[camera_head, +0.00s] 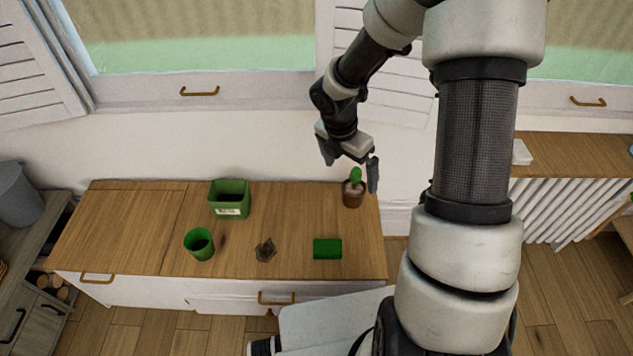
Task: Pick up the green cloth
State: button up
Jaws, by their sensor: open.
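The green cloth (327,249) is a small dark green rectangle lying flat near the front right of the wooden cabinet top (130,230). My gripper (349,173) hangs over the back right part of the cabinet, behind the cloth in the picture and apart from it. Its two fingers are spread and point down. A small potted cactus (354,190) stands at the gripper's right finger. I cannot tell whether the two touch. Nothing covers the cloth.
A green square container (229,212) with a white label, a green cup (200,245) and a small brown object (265,250) stand left of the cloth. A window wall is behind. Bare wood surrounds the cloth. A radiator (565,205) is at right.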

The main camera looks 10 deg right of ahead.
jog(key=a+f+n+g+y+b, duration=0.1)
jog(key=a+f+n+y+b, duration=0.2)
jog(key=f+n, duration=1.2)
jog(key=m+b, duration=0.2)
jog(key=m, duration=0.4)
send_over(328, 246)
jog(key=s, duration=0.1)
jog(key=shift+h, duration=0.3)
notch_tip(328, 246, down, 17)
jog(key=shift+r, duration=0.15)
jog(key=shift+w+f+b, duration=0.15)
jog(key=shift+f+b, duration=0.1)
jog(key=shift+f, duration=0.75)
jog(key=shift+w+f+b, duration=0.2)
jog(key=shift+f+b, duration=0.1)
jog(key=shift+f, duration=0.65)
jog(key=shift+w+f+b, duration=0.15)
jog(key=shift+f+b, duration=0.1)
jog(key=shift+f, duration=0.75)
jog(key=c, duration=1.2)
jog(key=shift+o, duration=0.2)
notch_tip(328, 246, up, 10)
jog(key=p, duration=0.2)
